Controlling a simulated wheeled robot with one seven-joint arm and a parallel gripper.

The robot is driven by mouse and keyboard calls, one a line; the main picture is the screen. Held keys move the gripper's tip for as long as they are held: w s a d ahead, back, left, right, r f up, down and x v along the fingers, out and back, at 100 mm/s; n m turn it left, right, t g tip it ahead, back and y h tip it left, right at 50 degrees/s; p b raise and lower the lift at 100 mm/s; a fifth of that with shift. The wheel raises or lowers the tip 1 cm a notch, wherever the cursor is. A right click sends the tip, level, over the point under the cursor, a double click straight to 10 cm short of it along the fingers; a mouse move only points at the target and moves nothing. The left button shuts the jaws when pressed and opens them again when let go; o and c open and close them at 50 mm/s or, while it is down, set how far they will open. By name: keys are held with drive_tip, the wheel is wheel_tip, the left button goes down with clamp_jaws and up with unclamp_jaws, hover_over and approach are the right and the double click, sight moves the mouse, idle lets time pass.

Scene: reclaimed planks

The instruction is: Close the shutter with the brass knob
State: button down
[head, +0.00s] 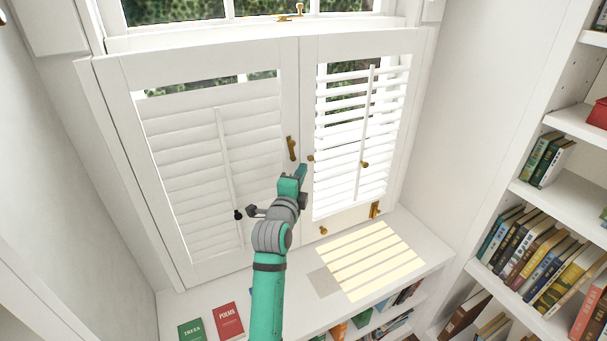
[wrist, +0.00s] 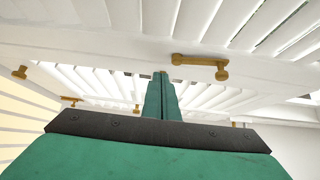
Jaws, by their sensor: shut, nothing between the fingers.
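The right shutter (head: 362,212) has open slats, and light shows between them. A brass knob (head: 364,164) sits on its upright tilt rod (head: 367,120). The left shutter (head: 205,102) has slats lying nearly flat and a black knob (head: 238,214) on its rod. My gripper (head: 303,168) is shut and empty, in front of the stile where the panels meet, left of the brass knob and apart from it. In the wrist view its fingers (wrist: 160,97) point up together at the shutters. Which brass fitting there is the rod knob I cannot tell.
A brass latch (head: 291,148) and a small brass knob (head: 310,158) are close to my gripper. The sill (head: 418,250) is sunlit and mostly clear. Two books (head: 228,320) lie at lower left; a bookcase (head: 562,190) stands right.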

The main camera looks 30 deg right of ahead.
drive_tip(key=v, duration=1.1)
drive_tip(key=s+a+f+n+t+y, duration=0.1)
drive_tip(key=s+a+f+n+y, duration=0.3)
drive_tip(key=s+a+f+n, duration=0.45)
drive_tip(key=s+a+f+n+t+y, duration=0.2)
drive_tip(key=s+a+f+n+y, duration=0.3)
drive_tip(key=s+f+n, duration=0.65)
drive_tip(key=s+a+f+n+y, duration=0.1)
drive_tip(key=s+a, duration=0.3)
drive_tip(key=s, duration=0.4)
drive_tip(key=s+a+f+n+y, duration=0.1)
drive_tip(key=s+a+n, duration=0.2)
drive_tip(key=s, duration=0.5)
drive_tip(key=s+a+f+n+g, duration=0.1)
drive_tip(key=s+a+f+n, duration=0.1)
drive_tip(key=s+a, duration=0.3)
drive_tip(key=s, duration=0.4)
drive_tip(key=shift+a+y, duration=0.25)
drive_tip(key=shift+y, duration=0.15)
